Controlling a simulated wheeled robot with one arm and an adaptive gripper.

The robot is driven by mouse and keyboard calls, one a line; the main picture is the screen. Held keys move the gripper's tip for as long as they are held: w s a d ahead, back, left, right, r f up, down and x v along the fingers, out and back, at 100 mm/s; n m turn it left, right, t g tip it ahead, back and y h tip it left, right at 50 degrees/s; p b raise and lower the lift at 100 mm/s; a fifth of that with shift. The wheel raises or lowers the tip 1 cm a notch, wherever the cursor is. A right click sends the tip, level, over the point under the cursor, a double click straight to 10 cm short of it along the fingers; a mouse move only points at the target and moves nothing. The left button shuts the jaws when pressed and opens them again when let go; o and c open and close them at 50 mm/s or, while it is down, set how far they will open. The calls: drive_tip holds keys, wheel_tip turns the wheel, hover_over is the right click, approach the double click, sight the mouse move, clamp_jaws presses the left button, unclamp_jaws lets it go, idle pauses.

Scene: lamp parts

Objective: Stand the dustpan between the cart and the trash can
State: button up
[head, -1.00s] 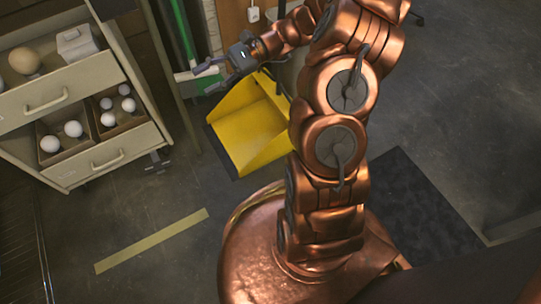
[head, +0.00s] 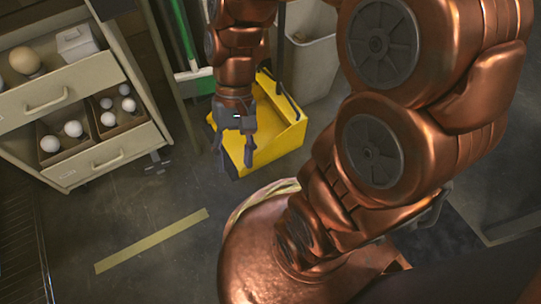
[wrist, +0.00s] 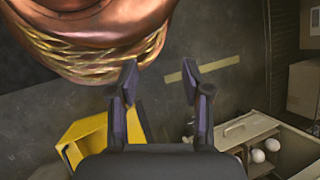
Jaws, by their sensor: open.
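The yellow dustpan (head: 282,138) sits on the floor in the head view, with a dark handle at its right side. My gripper (head: 234,164) points down in front of its left part, open and empty, and hides some of it. In the wrist view the dustpan (wrist: 88,140) shows at the lower left, beside the open fingers (wrist: 158,72). I cannot tell whether they touch it. The cart (head: 100,158) with open drawers stands to the left. A pale grey bin, seemingly the trash can (head: 312,68), stands behind the dustpan, partly hidden by my arm.
The cart's drawers hold pale round bulbs (head: 72,128). A green-and-white upright object (head: 184,40) stands behind, between cart and bin. Yellow tape (head: 152,240) marks the floor, which is clear between cart and my base. Cardboard boxes (wrist: 304,88) show in the wrist view.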

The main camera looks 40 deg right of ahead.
drive_tip(key=s+d+n+t+h, duration=0.1)
drive_tip(key=s+d+n+h, duration=0.1)
drive_tip(key=s+d+h, duration=0.2)
drive_tip(key=shift+s+d+n+t, duration=0.3)
drive_tip(key=shift+d+t, duration=0.1)
drive_tip(key=shift+d, duration=0.45)
drive_tip(key=shift+r, duration=0.15)
